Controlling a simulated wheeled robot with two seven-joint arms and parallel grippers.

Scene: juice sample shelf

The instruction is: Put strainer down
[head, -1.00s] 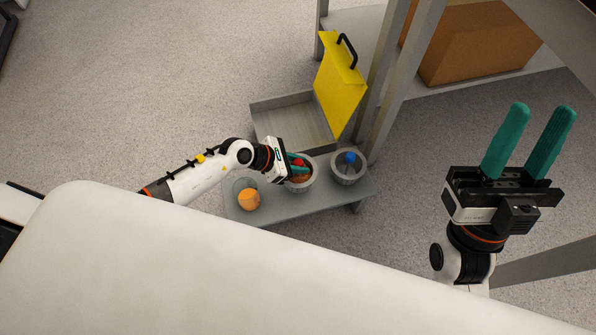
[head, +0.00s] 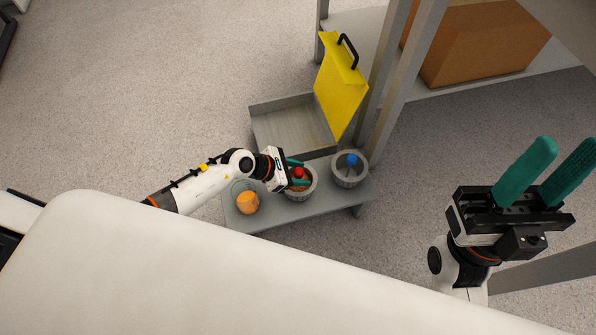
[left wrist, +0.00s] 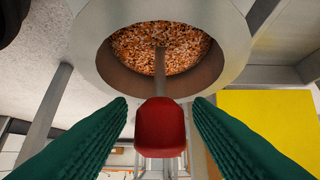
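The strainer with a red handle (head: 299,173) stands in the nearer grey bucket (head: 312,189), over orange-brown grains. In the left wrist view its red handle (left wrist: 160,126) points towards me, with a thin grey stem running down into the grains (left wrist: 140,48). My left gripper (head: 299,174) has its green fingers on either side of the handle, and the left wrist view shows a gap at both sides. The strainer's lower end is hidden. My right gripper (head: 552,176) is open and empty at the far right, away from the buckets.
A second grey bucket (head: 349,181) holds a blue-handled item (head: 351,159). An orange item (head: 247,203) stands at the left of the low grey shelf (head: 265,217). Behind are a grey tray (head: 285,128), a yellow panel (head: 340,88) and upright posts (head: 399,80).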

